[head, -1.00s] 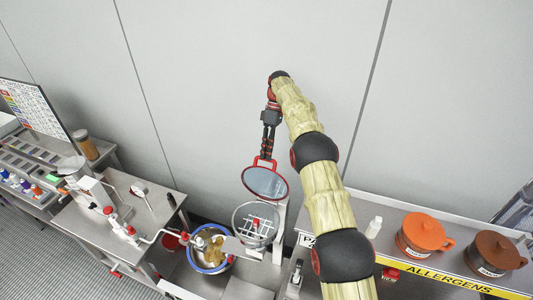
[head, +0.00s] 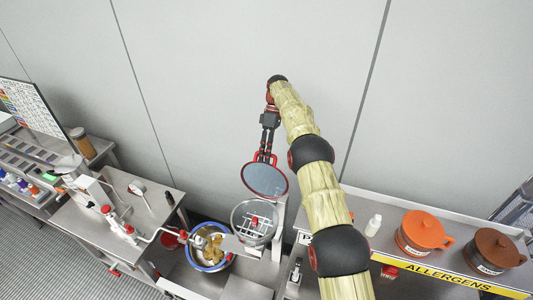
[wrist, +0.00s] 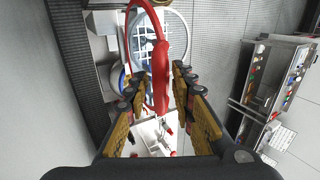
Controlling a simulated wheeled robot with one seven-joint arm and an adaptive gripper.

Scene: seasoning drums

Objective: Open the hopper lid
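The hopper lid (head: 264,180) is a round clear disc with a red rim. It stands raised and tilted above the round hopper (head: 236,222), whose mouth is uncovered. In the wrist view, the lid's red handle (wrist: 161,80) lies between the two finger pads of my gripper (wrist: 162,72). Both pads show apart, with gaps beside the handle; contact at the tips is hard to judge. In the head view, my gripper (head: 266,152) is just above the lid's upper edge, fingers pointing down at it.
A blue-rimmed bowl (head: 211,266) of brown food stands left of the hopper. A steel table (head: 100,232) with red-handled parts is further left. An orange pot (head: 422,232), a brown pot (head: 494,251) and a white bottle (head: 374,225) stand on the right shelf. A bare wall (head: 210,90) is behind.

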